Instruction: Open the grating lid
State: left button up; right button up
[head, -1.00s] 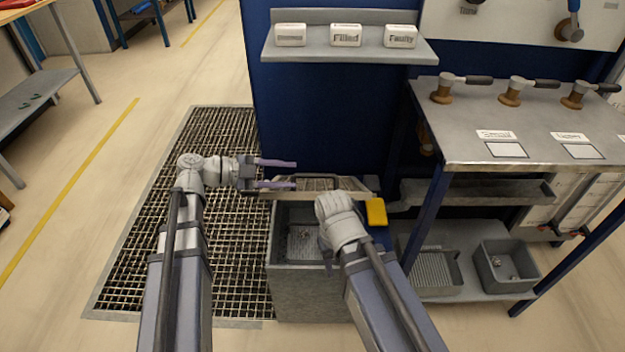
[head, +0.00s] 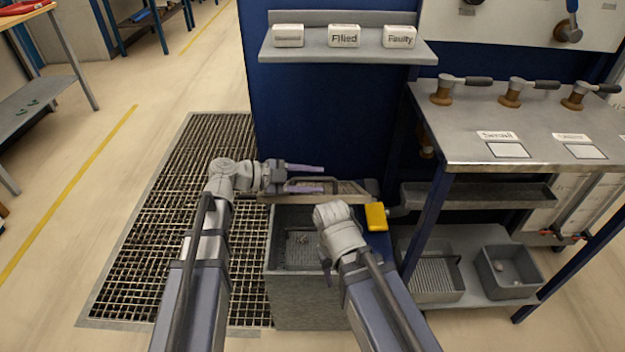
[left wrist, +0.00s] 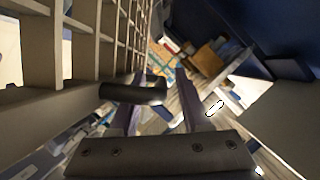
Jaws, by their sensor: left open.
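The grating lid (head: 352,194) shows nearly edge-on at the back of the grey bin (head: 310,295), raised so that the bin's inside is visible. In the left wrist view its bars (left wrist: 65,40) stand steeply at the upper left. A dark rounded handle (left wrist: 133,92) crosses one finger there; I cannot tell whether it lies between both fingers. My left gripper (head: 320,178) is open beside the lid, its fingers pointing right; it also shows in the left wrist view (left wrist: 170,90). My right wrist is over the bin's right side; its fingers are hidden.
A yellow block (head: 376,216) is at the bin's right rear. A metal bench (head: 460,150) stands to the right, with grey trays (head: 508,290) below. A labelled shelf (head: 350,48) is on the blue panel behind. A floor grate (head: 140,270) lies left.

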pick_arm(q)
jog(key=shift+c, duration=0.4)
grip_shut()
dwell(0.9)
